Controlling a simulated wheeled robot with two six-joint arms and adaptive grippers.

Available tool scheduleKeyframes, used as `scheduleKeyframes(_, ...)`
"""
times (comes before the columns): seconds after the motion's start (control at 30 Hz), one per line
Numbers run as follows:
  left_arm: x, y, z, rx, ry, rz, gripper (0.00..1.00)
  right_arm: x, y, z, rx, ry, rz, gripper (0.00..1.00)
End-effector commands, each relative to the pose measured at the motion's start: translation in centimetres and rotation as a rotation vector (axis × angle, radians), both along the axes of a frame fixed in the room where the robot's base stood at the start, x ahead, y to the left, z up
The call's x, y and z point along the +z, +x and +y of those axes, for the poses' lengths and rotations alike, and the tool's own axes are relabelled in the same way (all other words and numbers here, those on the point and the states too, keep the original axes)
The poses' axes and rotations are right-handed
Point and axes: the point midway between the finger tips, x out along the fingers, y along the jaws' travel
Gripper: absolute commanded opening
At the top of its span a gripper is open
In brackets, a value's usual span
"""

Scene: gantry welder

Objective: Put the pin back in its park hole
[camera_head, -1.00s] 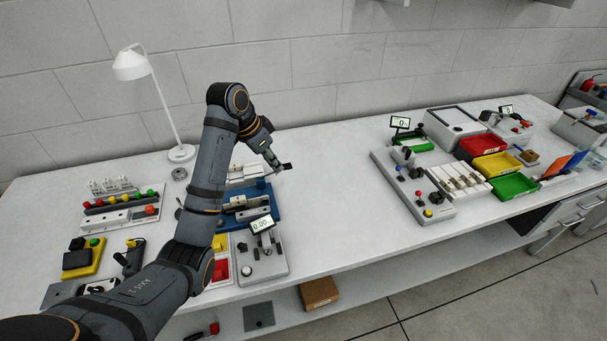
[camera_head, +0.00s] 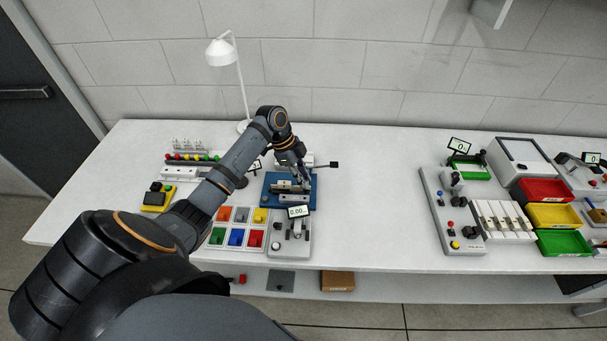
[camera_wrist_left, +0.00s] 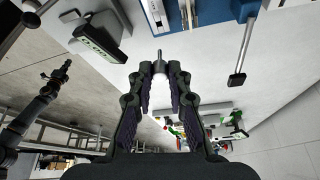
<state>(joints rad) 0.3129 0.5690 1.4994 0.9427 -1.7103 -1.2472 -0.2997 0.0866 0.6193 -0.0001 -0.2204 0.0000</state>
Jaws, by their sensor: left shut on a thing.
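My left gripper (camera_head: 303,180) is over the right part of the blue fixture (camera_head: 313,201), which carries pale metal blocks. In the left wrist view its fingertips (camera_wrist_left: 160,70) are closed on a small grey pin (camera_wrist_left: 160,56), whose end sticks out beyond the tips. The blue fixture also shows at the top of that view (camera_wrist_left: 215,10). The pin appears apart from the fixture there. I cannot make out the pin or a park hole in the head view. My right gripper is not in view.
A black-ended lever (camera_head: 334,164) sticks out right of the fixture. A grey device with a small display (camera_head: 298,211) stands in front, beside coloured bins (camera_head: 237,237). A white lamp (camera_head: 222,52) stands behind. The bench between here and the right-hand station (camera_head: 458,220) is clear.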

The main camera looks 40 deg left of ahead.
Motion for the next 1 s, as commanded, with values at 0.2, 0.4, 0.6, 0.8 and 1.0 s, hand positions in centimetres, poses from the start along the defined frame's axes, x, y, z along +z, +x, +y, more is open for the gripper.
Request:
scheduleKeyframes(0.2,-1.3,0.0,0.0,0.0,0.001,0.0,0.0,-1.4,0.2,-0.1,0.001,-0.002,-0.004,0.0)
scheduleKeyframes(0.4,-2.8,0.0,0.0,0.0,0.001,0.0,0.0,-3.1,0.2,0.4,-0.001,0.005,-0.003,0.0)
scheduleKeyframes(0.6,-4.1,0.0,0.0,0.001,0.0,0.002,0.0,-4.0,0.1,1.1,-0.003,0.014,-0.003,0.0)
scheduleKeyframes(0.8,-4.9,0.0,0.0,0.001,0.0,0.001,0.0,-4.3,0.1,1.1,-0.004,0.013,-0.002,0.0)
scheduleKeyframes(1.0,-4.8,0.0,0.0,0.001,0.0,0.0,0.0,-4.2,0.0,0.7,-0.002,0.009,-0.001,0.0)
